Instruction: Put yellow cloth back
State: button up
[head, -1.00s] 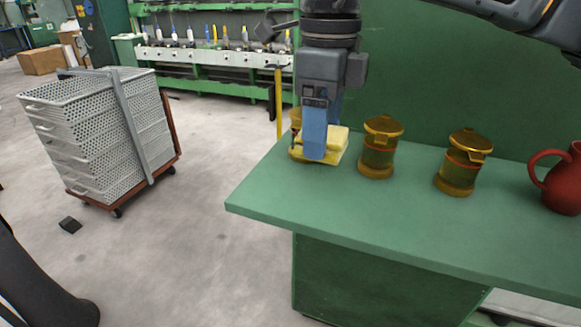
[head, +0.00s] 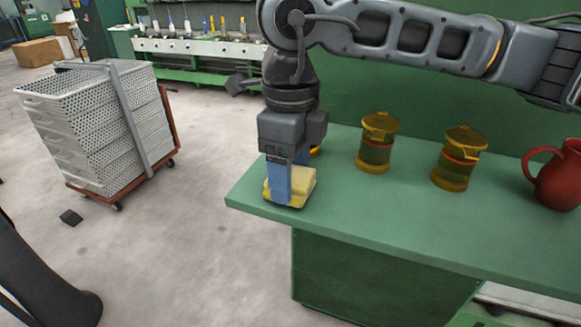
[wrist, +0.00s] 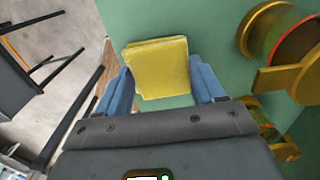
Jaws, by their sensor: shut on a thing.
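The yellow cloth (head: 302,183) is a folded square pad at the left end of the green table (head: 345,211), near its front left corner. My gripper (head: 290,196) points down over it with its blue fingers on the cloth. In the wrist view the cloth (wrist: 160,67) lies between the two blue fingers of my gripper (wrist: 160,90), which are shut on it. I cannot tell whether the cloth touches the tabletop.
Two amber lidded jars (head: 378,143) (head: 457,160) stand right of the cloth, and a red jug (head: 562,178) is at the far right. Another amber item is partly hidden behind my gripper. A cart of grey crates (head: 98,125) stands on the floor at left.

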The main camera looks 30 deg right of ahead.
jog(key=shift+f, duration=0.15)
jog(key=o, duration=1)
notch_tip(320, 180, up, 12)
jog(key=b, duration=0.1)
jog(key=shift+r, duration=0.2)
